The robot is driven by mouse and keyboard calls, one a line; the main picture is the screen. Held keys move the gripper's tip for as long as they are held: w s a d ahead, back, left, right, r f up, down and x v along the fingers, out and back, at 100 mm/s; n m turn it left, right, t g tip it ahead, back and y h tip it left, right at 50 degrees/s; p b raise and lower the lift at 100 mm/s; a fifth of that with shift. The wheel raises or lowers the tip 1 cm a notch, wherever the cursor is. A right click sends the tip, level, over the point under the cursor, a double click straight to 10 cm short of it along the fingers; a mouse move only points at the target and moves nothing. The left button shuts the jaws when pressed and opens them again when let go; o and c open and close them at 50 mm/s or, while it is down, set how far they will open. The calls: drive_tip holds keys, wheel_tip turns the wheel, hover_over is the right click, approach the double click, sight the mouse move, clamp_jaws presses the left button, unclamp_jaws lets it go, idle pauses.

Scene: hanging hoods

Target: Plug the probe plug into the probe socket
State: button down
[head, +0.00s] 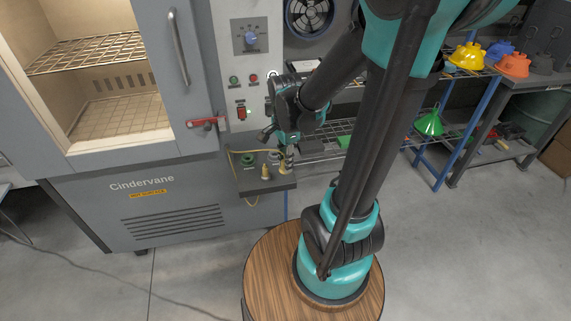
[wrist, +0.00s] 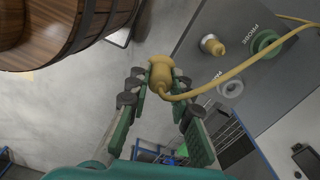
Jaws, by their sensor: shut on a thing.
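My gripper (wrist: 160,88) is shut on the yellow probe plug (wrist: 161,70), whose yellow cable trails to the upper right in the wrist view. In the head view my gripper (head: 287,148) is just above the right side of a small grey shelf (head: 262,187). In the wrist view the shelf panel bears a green ring socket (wrist: 265,42) with a PROBE label beside it. A pale ring socket (wrist: 230,87) also has lettering by it. The plug is apart from both rings, left of them in the wrist view. The cable crosses between them.
A yellow fitting with a metal tip (wrist: 212,45) stands up from the panel near the rings; it also shows in the head view (head: 266,172). The grey Cindervane cabinet (head: 80,215) is left. A wire rack (head: 325,138) is behind my gripper.

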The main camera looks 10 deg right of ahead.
drive_tip(key=shift+r, duration=0.1)
idle(0.3)
drive_tip(key=shift+w+a+n, duration=0.15)
drive_tip(key=shift+w+n, duration=0.2)
drive_tip(key=shift+n, duration=0.25)
drive_tip(key=shift+w+a+f+n, duration=0.8)
drive_tip(key=shift+w+a+n, duration=1.55)
drive_tip(key=shift+n, duration=3.45)
drive_tip(key=shift+w+a+f+n, duration=1)
drive_tip(key=shift+w+n, duration=2.4)
drive_tip(key=shift+n, duration=2.4)
drive_tip(key=shift+w+a+f+n, duration=0.55)
drive_tip(key=shift+w+a+n, duration=1.9)
drive_tip(key=shift+n, duration=3.35)
drive_tip(key=shift+w+d+f, duration=0.15)
drive_tip(key=shift+f, duration=0.4)
drive_tip(key=shift+w+d+f, duration=0.15)
drive_tip(key=shift+d+f, duration=0.05)
drive_tip(key=shift+f, duration=0.4)
drive_tip(key=shift+w+d+f, duration=0.15)
drive_tip(key=shift+f, duration=0.4)
drive_tip(key=c, duration=1.3)
unclamp_jaws()
